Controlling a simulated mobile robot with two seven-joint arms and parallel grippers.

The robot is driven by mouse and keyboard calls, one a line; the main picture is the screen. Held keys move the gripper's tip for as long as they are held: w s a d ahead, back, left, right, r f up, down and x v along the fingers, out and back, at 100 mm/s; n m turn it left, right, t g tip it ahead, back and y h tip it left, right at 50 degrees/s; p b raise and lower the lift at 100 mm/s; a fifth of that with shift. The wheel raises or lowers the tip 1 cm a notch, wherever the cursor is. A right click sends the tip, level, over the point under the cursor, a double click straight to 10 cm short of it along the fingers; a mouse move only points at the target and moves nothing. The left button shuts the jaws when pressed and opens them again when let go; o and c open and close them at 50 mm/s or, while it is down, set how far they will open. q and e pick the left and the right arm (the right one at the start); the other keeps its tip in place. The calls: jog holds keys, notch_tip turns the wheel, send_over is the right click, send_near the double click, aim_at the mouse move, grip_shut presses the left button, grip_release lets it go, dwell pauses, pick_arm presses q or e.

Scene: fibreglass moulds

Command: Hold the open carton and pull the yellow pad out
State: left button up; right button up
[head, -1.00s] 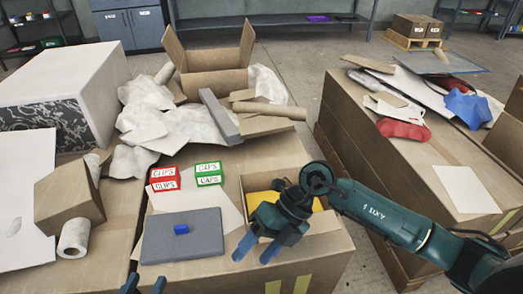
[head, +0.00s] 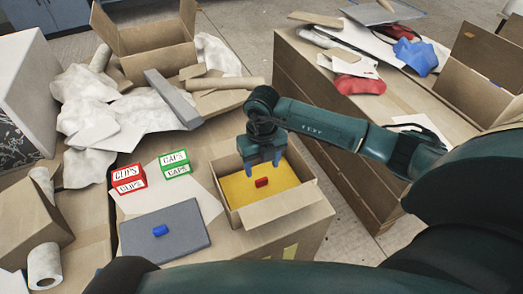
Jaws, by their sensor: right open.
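The open carton (head: 280,206) stands near the front right corner of the cardboard-topped bench, its front flap folded outward. The yellow pad (head: 240,192) lies flat inside it, with a small red block (head: 262,183) on its upper face. My right gripper (head: 263,168) points down over the back part of the carton, its blue fingers apart and empty. The fingertips appear just behind the red block; I cannot tell whether they touch the pad. The gripper and wrist hide part of the carton's back wall. My left gripper is not in view.
A grey pad (head: 165,245) with a blue block lies left of the carton. Crumpled paper, a grey bar (head: 172,98) and another open carton (head: 150,50) crowd the back. A floor gap separates the right bench.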

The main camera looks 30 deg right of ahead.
aim_at(262, 179)
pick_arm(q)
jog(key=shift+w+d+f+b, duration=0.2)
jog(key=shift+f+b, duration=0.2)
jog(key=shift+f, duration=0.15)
pick_arm(e)
notch_tip(262, 179, down, 6)
jog(key=shift+r, duration=0.1)
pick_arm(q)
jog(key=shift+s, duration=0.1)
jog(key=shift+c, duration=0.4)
pick_arm(e)
jog(key=c, duration=1.1)
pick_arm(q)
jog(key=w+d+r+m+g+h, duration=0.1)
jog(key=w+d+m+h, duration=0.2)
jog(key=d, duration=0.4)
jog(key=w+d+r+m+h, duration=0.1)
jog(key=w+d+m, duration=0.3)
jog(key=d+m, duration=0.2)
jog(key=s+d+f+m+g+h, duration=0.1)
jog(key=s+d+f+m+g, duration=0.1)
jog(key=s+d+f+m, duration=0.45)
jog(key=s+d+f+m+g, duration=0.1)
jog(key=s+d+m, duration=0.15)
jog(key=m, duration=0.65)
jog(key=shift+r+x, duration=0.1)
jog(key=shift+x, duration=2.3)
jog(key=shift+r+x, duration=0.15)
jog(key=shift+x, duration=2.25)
